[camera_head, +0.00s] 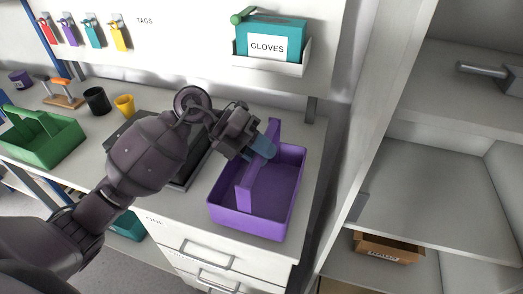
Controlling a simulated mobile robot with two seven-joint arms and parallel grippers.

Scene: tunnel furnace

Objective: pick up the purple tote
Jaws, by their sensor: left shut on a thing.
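The purple tote (247,222) is an open box with a tall middle handle panel. It is at the right end of the white counter, close to the front edge. I cannot tell whether it rests on the counter or hangs just above it. My left gripper (264,147) comes in from the left and is shut on the top of the tote's handle, with its bluish fingertips at the handle. The inside of the tote that shows looks empty. My right gripper is not in view.
A green tote (60,149) stands at the left of the counter. A black cup (96,101) and a yellow cup (125,106) stand behind. A gloves box (270,42) hangs on the wall above. A shelf unit with a cardboard box (385,250) is to the right.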

